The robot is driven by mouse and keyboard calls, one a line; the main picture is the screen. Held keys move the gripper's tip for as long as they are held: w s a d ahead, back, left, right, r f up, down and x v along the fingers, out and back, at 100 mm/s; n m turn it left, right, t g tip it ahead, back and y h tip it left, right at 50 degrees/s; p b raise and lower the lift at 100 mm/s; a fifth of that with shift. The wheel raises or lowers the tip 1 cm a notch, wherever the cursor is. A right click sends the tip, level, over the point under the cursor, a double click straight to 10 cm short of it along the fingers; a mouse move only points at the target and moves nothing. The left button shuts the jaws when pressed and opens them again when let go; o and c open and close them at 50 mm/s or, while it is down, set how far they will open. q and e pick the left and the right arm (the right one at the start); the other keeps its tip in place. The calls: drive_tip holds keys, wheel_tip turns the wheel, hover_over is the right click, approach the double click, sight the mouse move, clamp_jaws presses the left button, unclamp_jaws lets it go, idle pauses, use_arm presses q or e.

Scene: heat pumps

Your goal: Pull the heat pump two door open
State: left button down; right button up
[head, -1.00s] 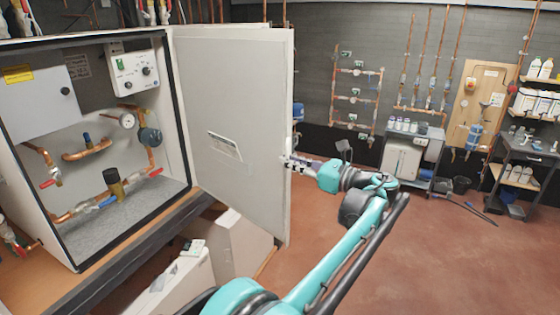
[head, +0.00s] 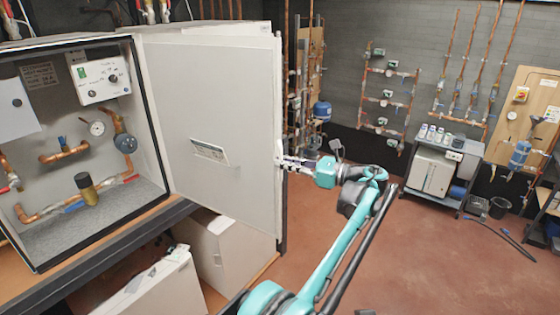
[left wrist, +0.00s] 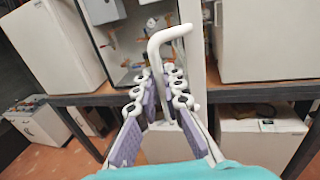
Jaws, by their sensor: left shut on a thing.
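The heat pump two door (head: 215,130) is a large light-grey panel. It stands wide open on the right side of the heat pump cabinet (head: 152,115), whose pipes, gauge and control box show inside. My left gripper (head: 284,163) is at the door's free edge in the head view. In the left wrist view, the purple-padded fingers of my left gripper (left wrist: 161,100) are on both sides of the white door handle (left wrist: 168,36) and shut on it. The lower part of the handle is partly hidden between the fingers. My right gripper does not show.
The cabinet stands on a dark-edged bench (head: 100,245) with white boxes (head: 170,285) below it. A grey trolley (head: 435,170) and pipe racks stand along the back wall. The red floor right of the door is mostly clear.

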use_arm(q)
drive_tip(key=shift+w+d, duration=0.1)
drive_tip(key=shift+w, duration=0.2)
drive_tip(key=shift+s, duration=0.1)
drive_tip(key=c, duration=1.9)
unclamp_jaws()
drive_tip(key=v, duration=0.6)
drive_tip(key=shift+d, duration=0.35)
